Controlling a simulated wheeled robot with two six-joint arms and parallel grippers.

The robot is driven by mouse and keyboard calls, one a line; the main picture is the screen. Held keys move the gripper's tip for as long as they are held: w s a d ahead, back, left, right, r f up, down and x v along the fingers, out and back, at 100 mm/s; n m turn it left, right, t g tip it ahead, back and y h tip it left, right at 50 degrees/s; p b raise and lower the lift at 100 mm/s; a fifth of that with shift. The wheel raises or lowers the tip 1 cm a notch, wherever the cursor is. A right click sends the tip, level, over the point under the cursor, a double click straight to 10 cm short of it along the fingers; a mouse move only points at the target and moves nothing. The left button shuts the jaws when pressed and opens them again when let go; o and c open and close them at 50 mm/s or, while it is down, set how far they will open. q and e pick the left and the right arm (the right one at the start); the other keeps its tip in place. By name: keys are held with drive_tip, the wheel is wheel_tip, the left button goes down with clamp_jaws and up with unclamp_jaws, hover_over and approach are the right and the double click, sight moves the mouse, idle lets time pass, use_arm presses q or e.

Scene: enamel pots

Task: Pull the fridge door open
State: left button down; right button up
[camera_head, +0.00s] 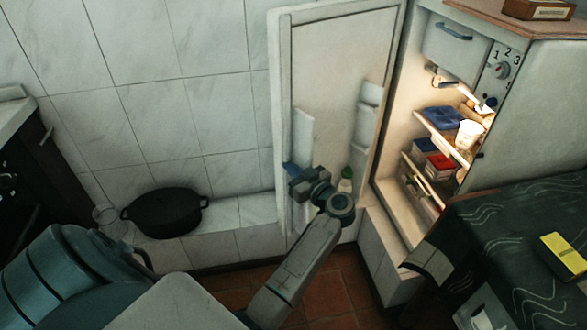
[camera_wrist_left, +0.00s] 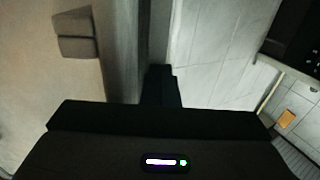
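The white fridge door (camera_head: 335,75) stands swung wide open, its shelved inner side facing me and the tiled wall behind it. The fridge body (camera_head: 535,110) is on the right, its lit inside exposed. My left gripper (camera_head: 296,170) is at the door's free left edge, low down. In the left wrist view the door (camera_wrist_left: 122,45) runs vertically, and the dark fingers of my left gripper (camera_wrist_left: 160,85) sit close together beside its edge. They look shut, with nothing visible between them; whether they touch the door I cannot tell. My right gripper is not in view.
A black pot (camera_head: 165,212) and a glass jar (camera_head: 108,218) stand on the tiled ledge at left. A dark-covered table (camera_head: 500,235) with a yellow item (camera_head: 567,255) is at lower right. Boxes and a white cup (camera_head: 468,134) are on the fridge shelves.

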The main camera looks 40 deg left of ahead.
sight(280, 158)
use_arm(q)
drive_tip(key=shift+m+t, duration=0.7)
drive_tip(key=shift+t, duration=0.2)
drive_tip(key=p+x, duration=0.2)
drive_tip(key=x, duration=0.1)
drive_tip(key=p+x, duration=0.1)
drive_tip(key=x, duration=0.1)
drive_tip(key=shift+s+a+r, duration=0.15)
drive_tip(key=shift+s+r, duration=0.1)
drive_tip(key=shift+s, duration=0.15)
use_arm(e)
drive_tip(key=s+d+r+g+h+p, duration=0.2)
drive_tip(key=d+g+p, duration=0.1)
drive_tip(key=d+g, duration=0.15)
use_arm(q)
drive_tip(key=w+a+m+t+h+p, duration=0.2)
drive_tip(key=w+a+t, duration=0.2)
drive_tip(key=a, duration=0.6)
drive_tip(key=shift+a+f+m+h, duration=0.25)
drive_tip(key=shift+f+m+h, duration=0.05)
drive_tip(key=shift+f+m, duration=0.1)
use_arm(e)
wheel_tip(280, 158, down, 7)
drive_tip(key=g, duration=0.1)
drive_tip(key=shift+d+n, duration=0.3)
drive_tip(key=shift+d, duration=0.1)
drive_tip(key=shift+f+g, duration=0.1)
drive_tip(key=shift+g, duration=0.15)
